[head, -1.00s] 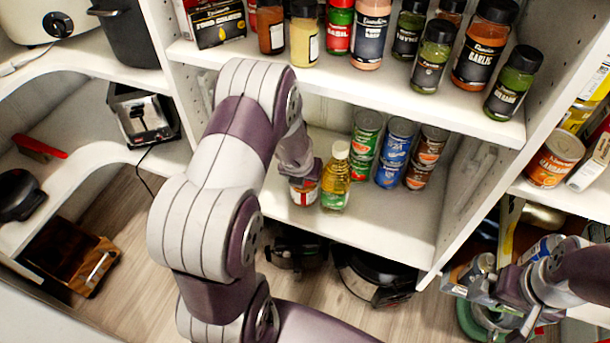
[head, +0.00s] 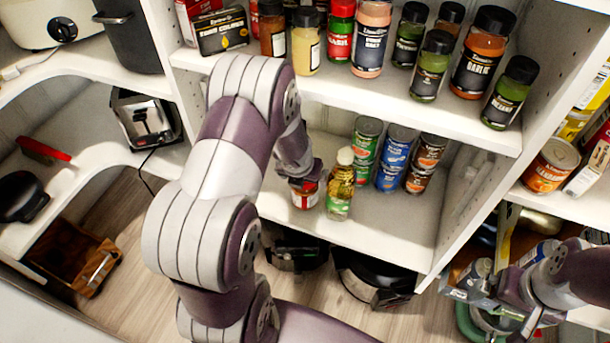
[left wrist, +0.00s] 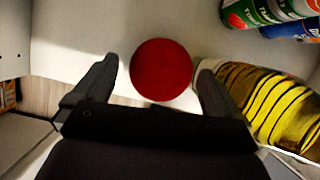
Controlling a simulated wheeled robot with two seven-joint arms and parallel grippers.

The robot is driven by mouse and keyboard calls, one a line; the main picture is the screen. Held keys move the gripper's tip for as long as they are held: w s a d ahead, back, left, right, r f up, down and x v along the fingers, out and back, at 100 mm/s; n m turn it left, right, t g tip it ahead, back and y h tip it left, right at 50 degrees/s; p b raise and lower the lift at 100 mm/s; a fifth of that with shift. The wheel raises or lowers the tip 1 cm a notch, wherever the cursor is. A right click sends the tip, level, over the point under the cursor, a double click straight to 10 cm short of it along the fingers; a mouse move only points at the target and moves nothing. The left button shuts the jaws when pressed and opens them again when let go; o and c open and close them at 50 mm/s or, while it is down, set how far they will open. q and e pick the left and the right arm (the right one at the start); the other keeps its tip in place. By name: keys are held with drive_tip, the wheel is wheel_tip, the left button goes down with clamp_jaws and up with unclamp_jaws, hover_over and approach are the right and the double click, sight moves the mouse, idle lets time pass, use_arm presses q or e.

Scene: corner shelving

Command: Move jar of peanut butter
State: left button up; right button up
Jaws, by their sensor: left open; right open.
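The jar of peanut butter, seen as a red-lidded jar (head: 305,196), stands on the lower shelf near its front edge, partly hidden by my left gripper (head: 300,178). In the left wrist view its round red lid (left wrist: 161,70) lies between the two open fingers of my left gripper (left wrist: 157,72), with a gap on the left and less room on the right. An oil bottle (head: 340,196) with a pale cap is close on the jar's right; its yellow body (left wrist: 265,105) is just beside the right finger. I cannot tell whether they touch. My right gripper (head: 490,298) is open and empty at the lower right.
Several stacked cans (head: 397,158) stand behind the bottle. The shelf is bare to their right (head: 430,222). Spice jars crowd the upper shelf (head: 350,92) above. A dark round appliance (head: 375,280) sits below on the floor.

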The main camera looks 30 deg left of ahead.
use_arm(q)
drive_tip(key=p+v, duration=0.4)
drive_tip(key=v, duration=0.5)
drive_tip(key=shift+s+r, duration=0.2)
drive_tip(key=s+d+r+n+g, duration=0.1)
drive_tip(key=s+d+r+n, duration=0.25)
drive_tip(key=n, duration=0.75)
drive_tip(key=s+d+r+n+g+h, duration=0.1)
drive_tip(key=s+d+r+n, duration=0.2)
drive_tip(key=n, duration=0.8)
drive_tip(key=s+d+r+n+g, duration=0.1)
drive_tip(key=s+d+r+n, duration=0.3)
drive_tip(key=n, duration=0.7)
wheel_tip(320, 180, up, 22)
drive_tip(key=p, duration=2.3)
drive_tip(key=shift+s+a+p, duration=0.2)
drive_tip(key=shift+s+p, duration=0.2)
